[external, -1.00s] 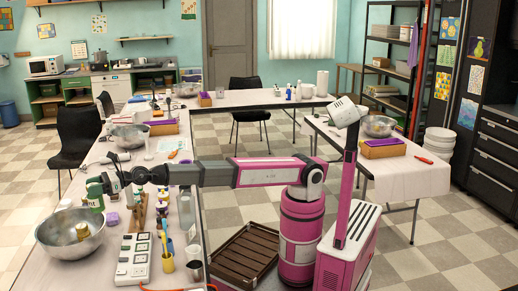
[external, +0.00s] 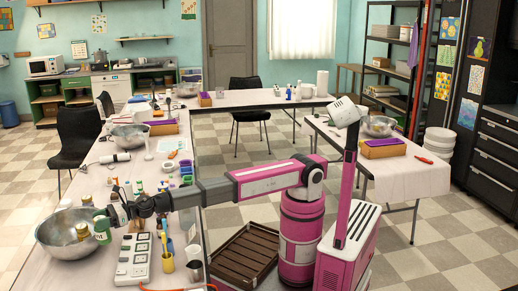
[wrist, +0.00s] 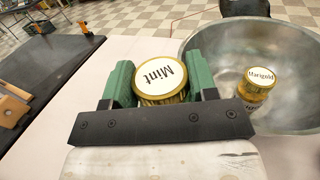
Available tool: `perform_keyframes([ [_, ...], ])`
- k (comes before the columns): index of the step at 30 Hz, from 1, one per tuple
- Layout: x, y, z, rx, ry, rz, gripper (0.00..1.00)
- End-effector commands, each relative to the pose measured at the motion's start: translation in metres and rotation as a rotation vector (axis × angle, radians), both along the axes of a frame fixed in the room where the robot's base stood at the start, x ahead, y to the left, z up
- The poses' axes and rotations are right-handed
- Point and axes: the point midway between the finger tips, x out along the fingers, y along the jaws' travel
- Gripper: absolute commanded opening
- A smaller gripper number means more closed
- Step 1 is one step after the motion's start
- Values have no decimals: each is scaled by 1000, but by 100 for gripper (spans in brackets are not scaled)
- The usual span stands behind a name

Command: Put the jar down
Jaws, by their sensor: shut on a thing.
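My gripper (external: 103,226) is at the right rim of the steel bowl in the external view. In the wrist view its two green fingers (wrist: 160,85) are shut on a jar with a gold-rimmed white lid marked "Mint" (wrist: 161,75). The lid faces the wrist camera; most of the jar's body is hidden by the fingers and the gripper's black plate. The held jar is hard to make out in the external view. I cannot tell whether its base touches anything.
The bowl (external: 48,236) stands on the near table; it also shows in the wrist view (wrist: 295,55). A jar marked "Marigold" (wrist: 257,88) is inside it. Pale tabletop (wrist: 125,47) beside the bowl looks clear.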

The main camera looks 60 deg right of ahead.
Motion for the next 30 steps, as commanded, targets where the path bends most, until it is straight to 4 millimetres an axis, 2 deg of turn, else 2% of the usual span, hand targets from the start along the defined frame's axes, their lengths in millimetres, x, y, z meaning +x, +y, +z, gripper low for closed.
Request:
perform_keyframes([
  [8, 0, 0, -10, -1, 1, 0, 15],
  [30, 0, 0, -56, 0, 2, 0, 15],
])
